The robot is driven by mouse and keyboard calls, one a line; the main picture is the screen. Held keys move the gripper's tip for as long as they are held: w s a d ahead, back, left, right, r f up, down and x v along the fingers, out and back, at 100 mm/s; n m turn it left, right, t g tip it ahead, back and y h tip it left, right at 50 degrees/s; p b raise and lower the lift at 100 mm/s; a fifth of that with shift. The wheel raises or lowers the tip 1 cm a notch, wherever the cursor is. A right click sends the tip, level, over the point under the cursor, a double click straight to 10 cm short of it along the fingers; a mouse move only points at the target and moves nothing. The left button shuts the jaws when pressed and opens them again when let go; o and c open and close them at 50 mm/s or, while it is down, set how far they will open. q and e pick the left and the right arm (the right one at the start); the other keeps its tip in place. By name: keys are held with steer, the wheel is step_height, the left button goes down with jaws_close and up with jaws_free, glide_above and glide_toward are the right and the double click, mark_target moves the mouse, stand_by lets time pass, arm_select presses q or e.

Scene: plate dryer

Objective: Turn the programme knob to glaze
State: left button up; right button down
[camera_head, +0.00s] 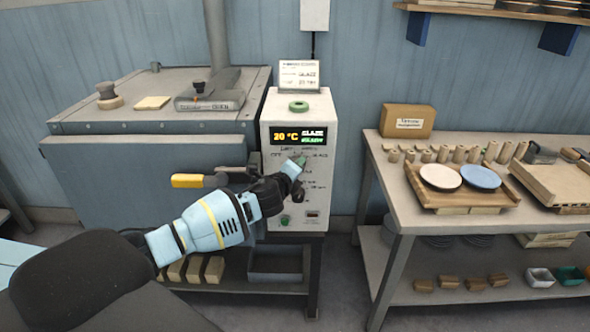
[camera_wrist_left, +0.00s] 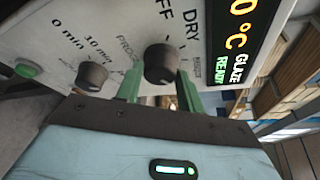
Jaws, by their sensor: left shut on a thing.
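The programme knob (camera_wrist_left: 161,63) is a dark round knob on the white control box (camera_head: 322,115). In the left wrist view it sits between the green fingertips of my left gripper (camera_wrist_left: 160,90), which is shut on it. The words OFF and DRY are printed beside it; which mark its pointer faces is unclear. In the head view my left gripper (camera_head: 298,163) reaches the panel and covers the knob. The display (camera_head: 300,136) reads 20 °C, and in the wrist view the display (camera_wrist_left: 240,45) also reads GLAZE and READY. My right gripper is not in view.
A second dark knob (camera_wrist_left: 92,75) with minute marks is beside the programme knob. A green button (camera_wrist_left: 27,70) is farther along the panel. The kiln (camera_head: 150,150) with a yellow handle (camera_head: 187,181) stands left. A table (camera_head: 392,182) with pottery is right.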

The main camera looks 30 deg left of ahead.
arm_select(q)
steer(key=o, duration=1)
steer(key=v, duration=0.7)
steer(key=shift+s, duration=0.4)
steer(key=shift+d, duration=0.1)
